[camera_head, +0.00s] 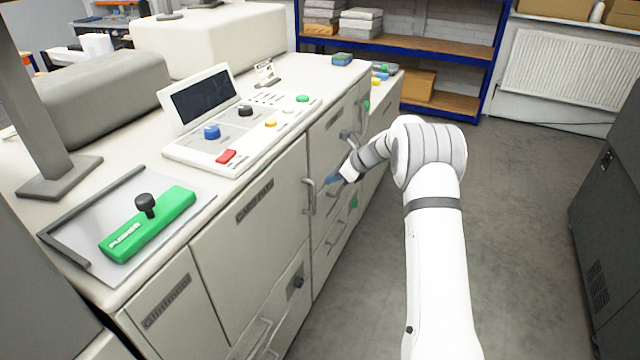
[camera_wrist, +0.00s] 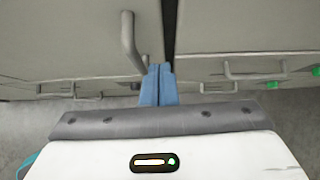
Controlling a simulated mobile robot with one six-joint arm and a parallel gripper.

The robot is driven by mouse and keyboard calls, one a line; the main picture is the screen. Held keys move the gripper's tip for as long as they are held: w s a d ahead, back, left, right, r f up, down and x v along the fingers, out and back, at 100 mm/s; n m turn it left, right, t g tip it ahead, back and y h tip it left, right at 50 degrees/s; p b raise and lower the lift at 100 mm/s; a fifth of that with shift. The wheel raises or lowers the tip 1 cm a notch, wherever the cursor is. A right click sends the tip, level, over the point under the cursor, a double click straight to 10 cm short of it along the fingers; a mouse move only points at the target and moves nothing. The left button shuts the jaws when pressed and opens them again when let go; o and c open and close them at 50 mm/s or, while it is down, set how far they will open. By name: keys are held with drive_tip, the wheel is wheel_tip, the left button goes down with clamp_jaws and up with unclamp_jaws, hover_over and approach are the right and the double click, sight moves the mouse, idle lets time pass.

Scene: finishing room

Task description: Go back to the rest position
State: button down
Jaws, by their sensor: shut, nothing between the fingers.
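My gripper (camera_head: 333,179) is at the front of the light grey machine (camera_head: 240,220), beside a vertical door handle (camera_head: 309,197). In the wrist view the two blue fingers of my gripper (camera_wrist: 158,72) are together, with nothing between them. Their tips point at the cabinet front, close to a dark gap between two door panels. The vertical handle (camera_wrist: 131,42) is just left of the fingers in the wrist view, and I see no grip on it. Whether the fingertips touch the panel I cannot tell.
A control panel with a screen (camera_head: 200,96) and a green pusher block (camera_head: 148,224) are on the machine top. Blue-framed shelves (camera_head: 450,50) stand at the back. A dark cabinet (camera_head: 606,200) is at the right. Grey floor (camera_head: 520,220) lies clear between.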

drive_tip(key=s+d+r+m+t+h, duration=0.2)
drive_tip(key=d+r+m+t, duration=0.1)
drive_tip(key=r+m, duration=0.45)
drive_tip(key=s+d+r+m+t+h, duration=0.3)
drive_tip(key=r+m, duration=0.4)
drive_tip(key=r, duration=0.2)
drive_tip(key=s+d+r+m+t+h, duration=0.2)
drive_tip(key=d+r+m+t, duration=0.1)
drive_tip(key=r+m, duration=0.5)
drive_tip(key=s+d+f+m+g+h, duration=0.1)
drive_tip(key=s+d+m+g+h, duration=0.1)
drive_tip(key=s+m, duration=0.45)
drive_tip(key=s+d+f+m+g+h, duration=0.1)
drive_tip(key=s+d+m+h, duration=0.1)
drive_tip(key=s+m, duration=0.5)
drive_tip(key=s+a+f+m+g+y, duration=0.1)
drive_tip(key=s+a+f+m+g, duration=0.1)
drive_tip(key=s, duration=0.7)
drive_tip(key=s+a+f+m+g+y, duration=0.1)
drive_tip(key=s+a+f+m+g, duration=0.1)
drive_tip(key=s+m, duration=0.4)
drive_tip(key=s+a+f+m+g+y, duration=0.1)
drive_tip(key=s+a+f+m+g, duration=0.1)
drive_tip(key=s, duration=1)
wheel_tip(320, 180, down, 3)
drive_tip(key=m+g, duration=0.1)
drive_tip(key=m, duration=0.1)
drive_tip(key=shift+a+m, duration=0.3)
drive_tip(key=shift+a, duration=0.05)
drive_tip(key=shift+s+f, duration=0.1)
